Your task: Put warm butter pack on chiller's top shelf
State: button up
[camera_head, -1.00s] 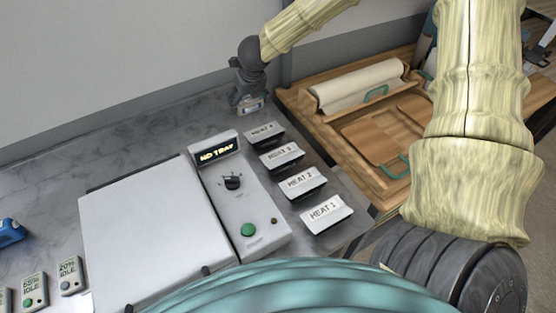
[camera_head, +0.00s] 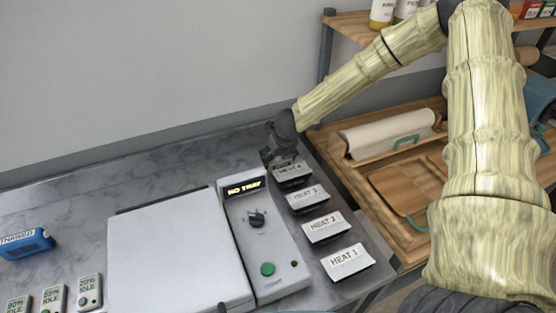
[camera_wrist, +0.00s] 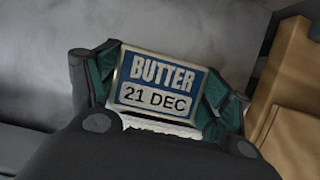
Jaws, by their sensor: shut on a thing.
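The butter pack (camera_wrist: 155,88) is between the fingers of my gripper (camera_wrist: 160,95) in the wrist view. Its blue label reads "BUTTER" and "21 DEC". My gripper is shut on it. In the head view my gripper (camera_head: 280,160) is at the back right of the grey counter, just behind the "HEAT 4" block, and the pack is mostly hidden there. I cannot tell whether the pack touches the counter. No chiller shelf is recognisable in these views.
A white machine (camera_head: 170,250) with a "NO TRAY" display stands on the counter (camera_head: 130,175). Several "HEAT" blocks (camera_head: 325,226) line its right side. A blue "THAWED" box (camera_head: 25,243) is at left. Wooden boards and a roll (camera_head: 388,133) lie at right, below a wooden shelf (camera_head: 350,27).

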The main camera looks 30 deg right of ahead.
jog(key=shift+f, duration=0.85)
jog(key=shift+f, duration=0.1)
jog(key=o, duration=1.2)
